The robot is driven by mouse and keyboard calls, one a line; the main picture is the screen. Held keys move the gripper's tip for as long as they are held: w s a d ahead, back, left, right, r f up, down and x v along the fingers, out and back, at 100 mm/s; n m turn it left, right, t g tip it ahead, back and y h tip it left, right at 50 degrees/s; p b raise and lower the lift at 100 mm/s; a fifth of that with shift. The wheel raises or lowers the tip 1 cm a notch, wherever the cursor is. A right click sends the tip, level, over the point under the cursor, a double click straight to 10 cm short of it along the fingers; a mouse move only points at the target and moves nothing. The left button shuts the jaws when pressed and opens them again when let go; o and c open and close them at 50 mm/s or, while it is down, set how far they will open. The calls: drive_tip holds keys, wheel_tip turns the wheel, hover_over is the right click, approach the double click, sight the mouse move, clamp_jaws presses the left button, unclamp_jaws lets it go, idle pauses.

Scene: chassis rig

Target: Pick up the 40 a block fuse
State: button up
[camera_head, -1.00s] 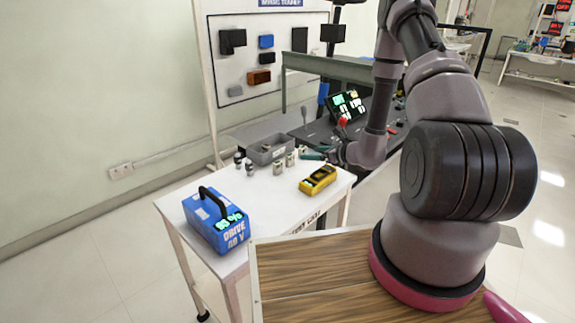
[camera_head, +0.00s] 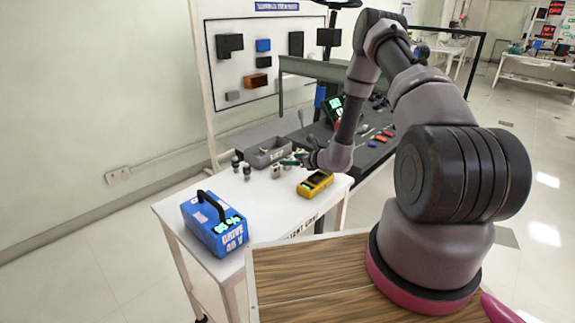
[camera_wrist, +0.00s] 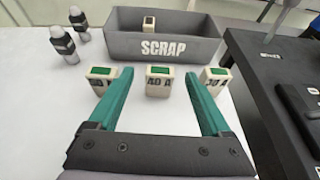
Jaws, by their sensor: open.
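Three cream block fuses with green tops stand in a row on the white bench. The middle one (camera_wrist: 159,82) reads "40 A" in the wrist view. The left one (camera_wrist: 100,80) and the right one (camera_wrist: 214,80) are partly covered by my fingers, so their full labels are hard to read. My gripper (camera_wrist: 157,71) is open and empty, with its green fingers pointing at the row. The middle fuse shows between the fingertips; whether it is within their reach is unclear. In the head view my gripper (camera_head: 292,160) is just over the fuses (camera_head: 276,172).
A grey SCRAP bin (camera_wrist: 165,46) stands behind the fuses with another cream block inside. A yellow meter (camera_head: 315,184) and a blue drive box (camera_head: 214,224) sit on the bench. A dark console (camera_wrist: 275,75) adjoins at right.

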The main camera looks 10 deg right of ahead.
drive_tip(key=shift+w, duration=0.1)
clamp_jaws()
